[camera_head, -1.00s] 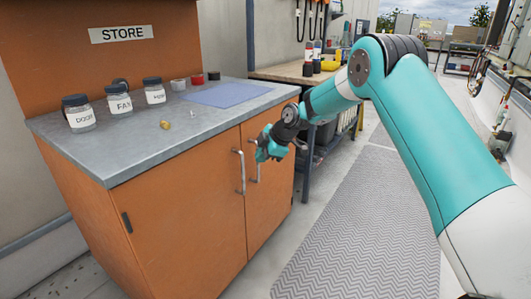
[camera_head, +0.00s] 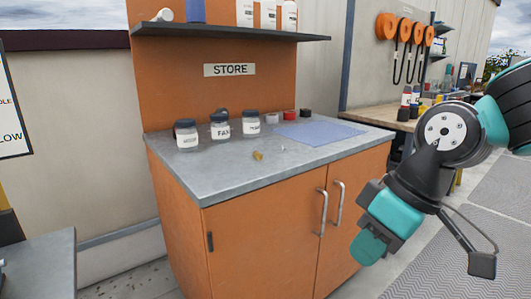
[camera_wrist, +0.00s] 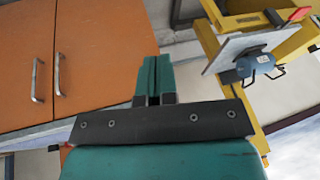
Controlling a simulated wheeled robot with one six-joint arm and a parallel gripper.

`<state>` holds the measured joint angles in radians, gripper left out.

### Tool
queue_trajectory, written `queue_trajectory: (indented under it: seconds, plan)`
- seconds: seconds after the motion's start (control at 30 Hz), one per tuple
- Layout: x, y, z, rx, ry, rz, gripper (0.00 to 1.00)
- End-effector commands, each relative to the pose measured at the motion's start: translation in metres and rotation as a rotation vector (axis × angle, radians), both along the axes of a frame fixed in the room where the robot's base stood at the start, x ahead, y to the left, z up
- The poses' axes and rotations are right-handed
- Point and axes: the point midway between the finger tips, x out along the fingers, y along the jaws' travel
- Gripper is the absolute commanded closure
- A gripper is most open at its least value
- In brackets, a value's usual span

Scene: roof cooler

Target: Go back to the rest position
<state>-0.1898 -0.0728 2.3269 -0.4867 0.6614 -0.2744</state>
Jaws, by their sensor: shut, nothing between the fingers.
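My gripper (camera_head: 368,248) hangs in front of the right side of the orange cabinet (camera_head: 255,255), at the right of the head view. It points down and to the left, clear of the worktop and the door handles. In the wrist view the two teal fingers of my gripper (camera_wrist: 153,78) lie together with nothing between them. My arm is bent close to the camera at the right edge of the head view.
The grey worktop (camera_head: 215,178) carries labelled jars (camera_head: 220,126), a small brass piece (camera_head: 257,156) and a blue mat (camera_head: 319,133). A shelf (camera_head: 240,34) hangs above. A wooden bench (camera_head: 378,117) stands behind. The wrist view shows a yellow frame (camera_wrist: 215,50).

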Motion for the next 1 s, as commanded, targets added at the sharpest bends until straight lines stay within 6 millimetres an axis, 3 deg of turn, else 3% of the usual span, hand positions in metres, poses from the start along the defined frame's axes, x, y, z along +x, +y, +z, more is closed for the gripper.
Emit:
queue_trajectory:
  seconds: [0.03, 0.23, 0.3, 0.57, 0.8, 1.0]
  plan:
    - [-0.024, 0.000, 0.001, -0.004, 0.029, -0.027, 1.00]
    - [-0.103, -0.009, -0.009, -0.030, 0.149, -0.156, 1.00]
    - [-0.102, -0.009, 0.016, -0.031, 0.155, -0.167, 1.00]
    - [-0.101, -0.009, 0.079, -0.031, 0.154, -0.165, 1.00]
    - [-0.101, -0.009, 0.153, -0.031, 0.153, -0.164, 1.00]
    - [-0.101, -0.009, 0.177, -0.031, 0.153, -0.164, 1.00]
